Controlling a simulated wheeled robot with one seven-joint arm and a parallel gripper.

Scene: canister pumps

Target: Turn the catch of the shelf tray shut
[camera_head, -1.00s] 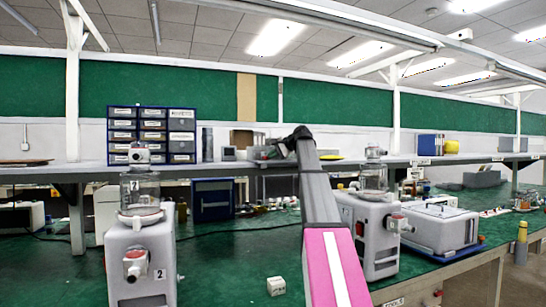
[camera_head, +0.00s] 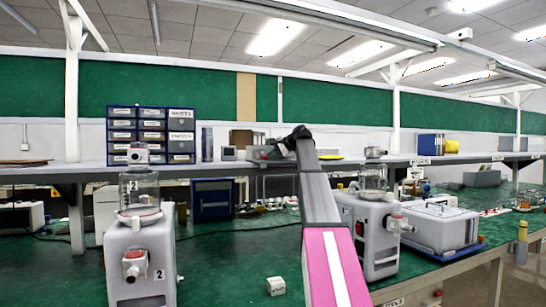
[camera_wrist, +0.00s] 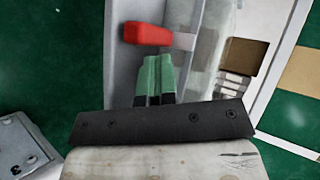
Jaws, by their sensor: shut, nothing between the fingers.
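In the wrist view a red catch (camera_wrist: 147,33) lies crosswise against a pale grey body (camera_wrist: 122,75), which I take for the shelf tray. My gripper (camera_wrist: 155,62) has green fingertips held together, empty. In the picture they are just below the catch's right half; I cannot tell whether they touch it.
A canister pump (camera_head: 140,262) marked 2 stands at left and another pump (camera_head: 372,235) right of my arm. A drawer cabinet (camera_head: 152,136) stands on the back shelf (camera_head: 85,168). A small white block (camera_head: 276,286) lies on the green bench. A grey unit marked 3 (camera_wrist: 28,150) shows lower left in the wrist view.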

